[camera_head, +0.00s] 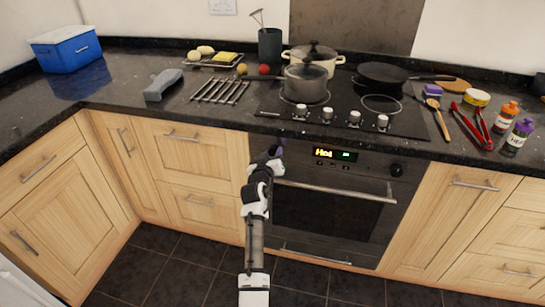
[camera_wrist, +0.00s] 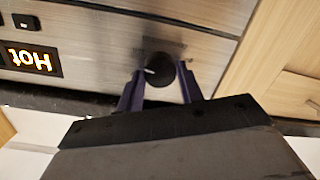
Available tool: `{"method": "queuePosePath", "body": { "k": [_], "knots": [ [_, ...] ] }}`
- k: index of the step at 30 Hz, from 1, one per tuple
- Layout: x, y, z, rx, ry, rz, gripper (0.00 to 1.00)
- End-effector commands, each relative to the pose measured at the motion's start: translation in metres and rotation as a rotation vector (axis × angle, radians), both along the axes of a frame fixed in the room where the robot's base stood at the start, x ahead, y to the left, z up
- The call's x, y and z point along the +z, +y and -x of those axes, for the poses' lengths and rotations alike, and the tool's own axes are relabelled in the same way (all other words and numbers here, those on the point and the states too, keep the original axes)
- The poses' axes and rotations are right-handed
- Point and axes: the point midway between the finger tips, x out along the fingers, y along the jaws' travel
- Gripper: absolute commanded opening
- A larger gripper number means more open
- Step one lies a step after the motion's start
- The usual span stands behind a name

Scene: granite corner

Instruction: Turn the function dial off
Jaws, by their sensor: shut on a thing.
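A round black dial (camera_wrist: 159,70) on the steel oven panel shows in the wrist view, with a white mark pointing left in that picture. My gripper (camera_wrist: 161,78) has its purple fingers shut on this dial, one on each side. In the head view my gripper (camera_head: 278,148) is at the left end of the oven panel and hides this dial. The oven display reads "Hot" in the head view (camera_head: 335,154) and upside down in the wrist view (camera_wrist: 31,58). A second black dial (camera_head: 397,170) is at the panel's right end, untouched.
The oven door handle (camera_head: 335,190) runs just below the panel. Above it is the black hob (camera_head: 350,120) with several knobs along its front, a pot (camera_head: 305,84) and a pan (camera_head: 383,75). The floor is clear.

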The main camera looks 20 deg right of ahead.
Motion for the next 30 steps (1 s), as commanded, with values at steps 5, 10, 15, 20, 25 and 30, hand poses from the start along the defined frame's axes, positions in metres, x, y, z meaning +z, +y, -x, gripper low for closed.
{"method": "queuePosePath", "body": {
  "k": [5,10,15,20,25,30],
  "knots": [
    [-0.0016,0.0011,-0.0005,0.001,0.095,0.136,0.14],
    [-0.0014,0.0017,-0.0010,0.000,0.185,0.272,0.14],
    [-0.0015,0.0018,-0.0012,0.000,0.276,0.404,0.14],
    [-0.0015,0.0024,-0.0016,0.000,0.361,0.531,0.14],
    [-0.0020,0.0031,-0.0020,0.001,0.451,0.665,0.14],
    [-0.0025,0.0032,-0.0022,0.001,0.541,0.799,0.14]
  ]
}}
